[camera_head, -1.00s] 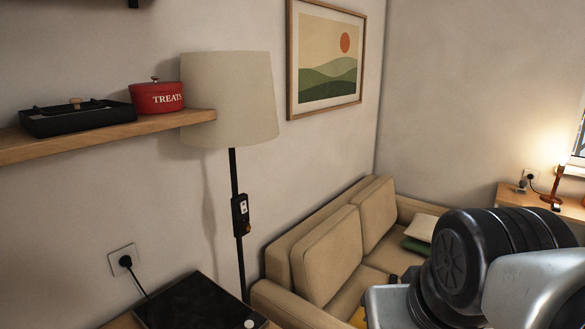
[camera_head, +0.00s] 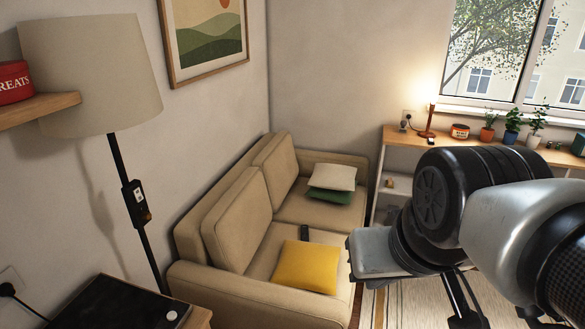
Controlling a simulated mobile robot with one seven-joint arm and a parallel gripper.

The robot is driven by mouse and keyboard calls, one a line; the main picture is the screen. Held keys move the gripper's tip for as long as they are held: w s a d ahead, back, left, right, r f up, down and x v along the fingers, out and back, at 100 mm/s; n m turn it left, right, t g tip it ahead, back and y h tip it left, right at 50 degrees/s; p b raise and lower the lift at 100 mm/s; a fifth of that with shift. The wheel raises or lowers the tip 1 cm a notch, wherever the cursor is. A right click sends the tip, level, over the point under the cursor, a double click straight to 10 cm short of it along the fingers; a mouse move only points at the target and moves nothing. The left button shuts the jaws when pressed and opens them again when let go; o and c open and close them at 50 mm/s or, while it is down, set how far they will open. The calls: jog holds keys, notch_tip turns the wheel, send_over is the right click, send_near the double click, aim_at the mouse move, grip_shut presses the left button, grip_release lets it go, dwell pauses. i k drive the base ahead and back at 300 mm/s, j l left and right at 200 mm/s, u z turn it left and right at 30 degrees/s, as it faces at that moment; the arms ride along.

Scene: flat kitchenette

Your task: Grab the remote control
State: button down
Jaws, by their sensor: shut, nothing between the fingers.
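My arm fills the lower right of the view, in front of the rug and right of the sofa. My gripper's fingertips cannot be made out in this view.
A black-poled floor lamp (camera_head: 90,80) stands left of the sofa, with a dark device (camera_head: 136,204) on its pole. A side table with a black item (camera_head: 115,303) is at lower left. A wooden desk (camera_head: 400,137) with plants stands under the window. Part of the striped rug (camera_head: 395,305) is clear.

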aim_at(305, 229)
jog(key=z, duration=0.7)
jog(key=i+l+z, duration=0.1)
jog(key=l, duration=0.2)
jog(key=l+z, duration=0.1)
jog(key=l, duration=0.25)
jog(key=i+l+z, duration=0.1)
jog(key=l, duration=0.2)
jog(key=i+l, duration=0.9)
jog(key=i+u, duration=0.15)
jog(key=i, duration=0.35)
jog(key=i+l+u, duration=0.2)
jog(key=i, duration=0.25)
jog(key=i+u, duration=0.15)
jog(key=i, duration=0.35)
jog(key=i+u, duration=0.35)
jog(key=i+l+u, duration=0.1)
jog(key=i+u, duration=0.25)
jog(key=i+l+u, duration=0.35)
jog(key=i, duration=0.15)
jog(key=i+j+u, duration=0.1)
jog(key=u, duration=0.35)
jog(key=i+u, duration=0.25)
jog(key=u, duration=0.2)
jog(key=i+u, duration=0.2)
jog(key=u, duration=0.25)
jog(key=i+l+u, duration=0.1)
jog(key=u, duration=0.35)
jog(key=i, duration=0.1)
